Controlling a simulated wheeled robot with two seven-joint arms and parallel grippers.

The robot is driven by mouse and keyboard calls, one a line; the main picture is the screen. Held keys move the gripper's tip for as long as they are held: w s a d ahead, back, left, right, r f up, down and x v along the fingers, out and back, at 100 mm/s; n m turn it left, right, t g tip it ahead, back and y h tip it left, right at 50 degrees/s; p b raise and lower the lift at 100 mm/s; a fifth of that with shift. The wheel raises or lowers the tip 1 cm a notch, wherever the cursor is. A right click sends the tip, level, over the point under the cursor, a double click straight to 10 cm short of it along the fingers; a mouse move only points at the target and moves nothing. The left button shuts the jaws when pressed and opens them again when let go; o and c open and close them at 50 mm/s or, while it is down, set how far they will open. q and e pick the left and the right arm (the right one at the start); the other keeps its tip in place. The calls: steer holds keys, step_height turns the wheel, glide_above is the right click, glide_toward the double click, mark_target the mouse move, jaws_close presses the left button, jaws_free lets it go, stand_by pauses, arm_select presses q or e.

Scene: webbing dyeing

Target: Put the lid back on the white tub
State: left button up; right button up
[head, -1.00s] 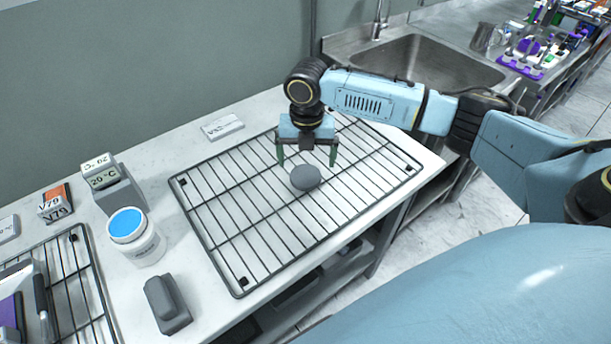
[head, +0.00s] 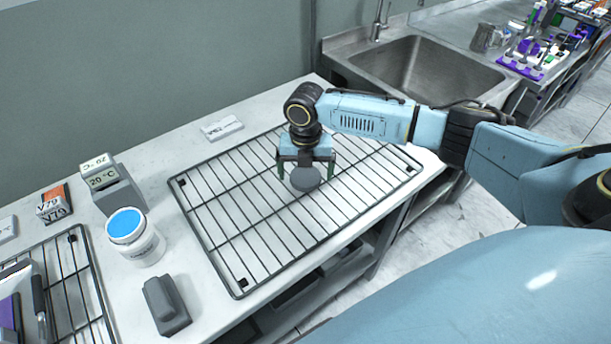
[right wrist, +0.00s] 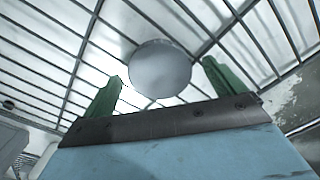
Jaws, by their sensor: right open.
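The white tub (head: 135,240) stands upright and uncovered on the counter at the left in the head view, with bright blue contents showing at its top. A round grey disc, which looks like the lid (head: 305,179), is at the wire rack; it also shows between the fingers in the right wrist view (right wrist: 160,68). My right gripper (head: 306,174) is open above the rack, with its green fingers on either side of the lid. I cannot tell whether the fingers touch it. My left gripper is not in view.
The large wire rack (head: 241,283) covers the middle of the counter. A 20 °C display block (head: 122,196) and an orange-and-white box (head: 54,203) stand near the tub. A dark grey block (head: 167,307) lies in front of it. A sink (head: 432,72) is behind at right.

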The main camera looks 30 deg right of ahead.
mark_target(306, 176)
steer(key=shift+c, duration=0.4)
steer(key=c, duration=1)
steer(key=shift+o, duration=0.2)
step_height(306, 176, up, 10)
steer(key=p, duration=0.1)
